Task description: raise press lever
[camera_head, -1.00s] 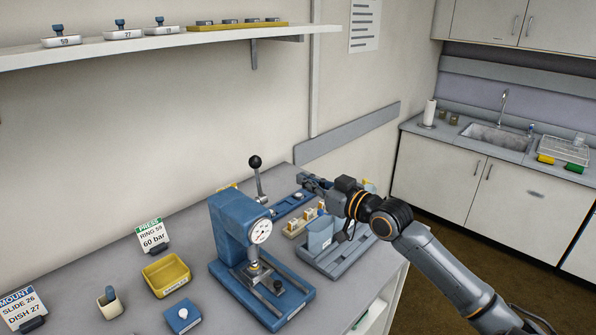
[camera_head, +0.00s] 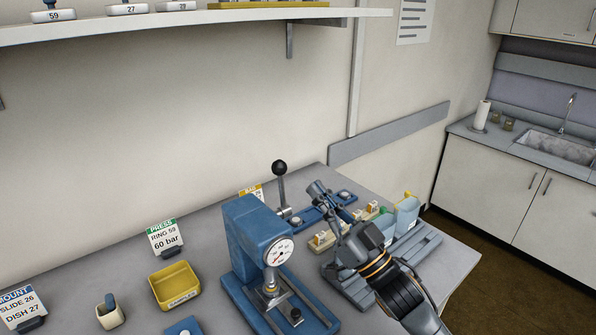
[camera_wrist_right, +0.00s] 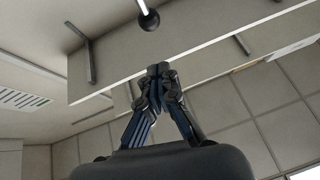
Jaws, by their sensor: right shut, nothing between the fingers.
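The blue press (camera_head: 250,240) stands on the bench with a round gauge on its front. Its lever (camera_head: 282,185) rises nearly upright at the press's right side and ends in a black ball knob. My right gripper (camera_head: 317,187) is shut and empty, to the right of the lever and below the knob's height, apart from it in the picture. In the right wrist view the shut fingertips (camera_wrist_right: 159,70) point up, and the black knob (camera_wrist_right: 149,20) shows beyond them at the top. My left gripper is in no view.
A yellow tray (camera_head: 175,287), a small cup (camera_head: 110,312) and a PRESS sign (camera_head: 165,237) stand left of the press. Racks with small blocks (camera_head: 322,241) and a light blue container (camera_head: 407,213) lie near my right arm. A shelf (camera_head: 190,27) runs above.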

